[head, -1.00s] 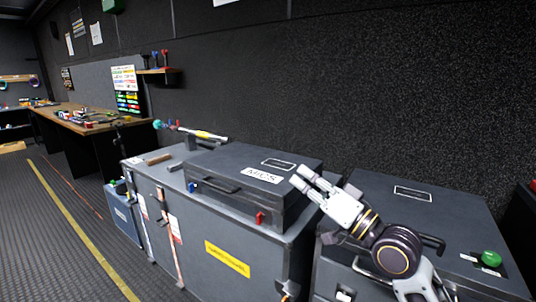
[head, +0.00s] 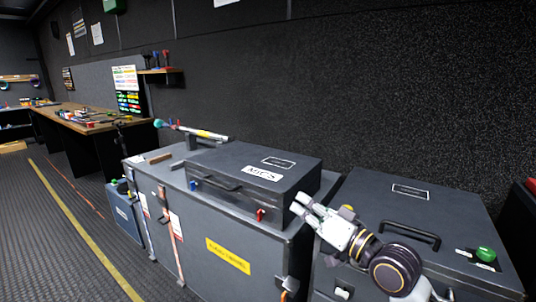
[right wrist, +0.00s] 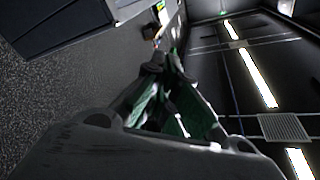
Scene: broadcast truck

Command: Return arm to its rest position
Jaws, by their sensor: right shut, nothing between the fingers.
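My right arm comes in from the bottom right in the head view. Its gripper (head: 298,203) is light grey, shut and empty, and points up and left. Its fingertips show in front of the right end of the MICS case (head: 235,196); whether they touch it I cannot tell. The right wrist view shows its dark fingers (right wrist: 164,66) with green inner faces, close together at the tips with nothing held. My left gripper is not in view.
The MICS case lies on a grey chest (head: 190,229). A second dark chest (head: 376,213) with a handle and a green button (head: 486,254) stands at right, beside my arm. A wooden bench (head: 82,112) stands farther left. The floor at left is open.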

